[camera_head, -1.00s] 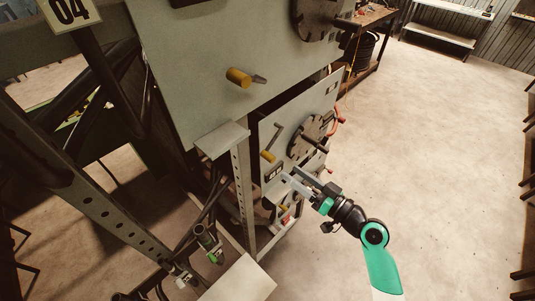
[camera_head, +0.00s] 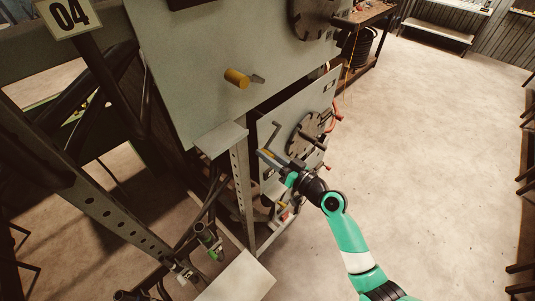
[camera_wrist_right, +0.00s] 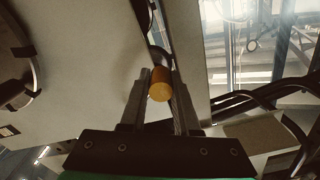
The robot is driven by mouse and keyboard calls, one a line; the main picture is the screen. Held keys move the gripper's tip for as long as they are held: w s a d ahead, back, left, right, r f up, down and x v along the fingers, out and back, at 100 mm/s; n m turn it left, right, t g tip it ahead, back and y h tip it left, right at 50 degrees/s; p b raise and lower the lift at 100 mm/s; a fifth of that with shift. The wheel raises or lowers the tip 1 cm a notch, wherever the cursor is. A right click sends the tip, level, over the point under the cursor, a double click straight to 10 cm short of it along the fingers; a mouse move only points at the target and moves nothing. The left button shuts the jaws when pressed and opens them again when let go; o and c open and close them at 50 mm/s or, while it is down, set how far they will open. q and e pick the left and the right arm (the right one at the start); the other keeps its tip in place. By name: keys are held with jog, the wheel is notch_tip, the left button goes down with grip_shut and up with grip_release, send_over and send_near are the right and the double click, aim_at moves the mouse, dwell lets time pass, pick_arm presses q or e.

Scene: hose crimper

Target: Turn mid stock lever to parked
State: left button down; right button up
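The mid stock lever shows on the middle grey panel (camera_head: 292,112) in the head view. Its thin arm (camera_head: 276,133) slants down to the left, and its yellow knob is mostly hidden by my gripper there. In the right wrist view the yellow knob (camera_wrist_right: 160,86) lies between my two fingers. My right gripper (camera_head: 268,157) is at the knob, with a finger on either side of it. The fingers look open, with little gap; I cannot tell whether they touch the knob. My left gripper is not in view.
A larger upper panel (camera_head: 190,60) carries another yellow-knobbed lever (camera_head: 236,78). A dark notched wheel (camera_head: 306,134) with handles sits right beside the mid lever. A perforated upright post (camera_head: 242,190) stands just left of my gripper. The floor (camera_head: 430,150) to the right is clear.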

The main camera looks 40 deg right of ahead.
grip_shut()
jog(key=shift+r, duration=0.15)
dwell(0.9)
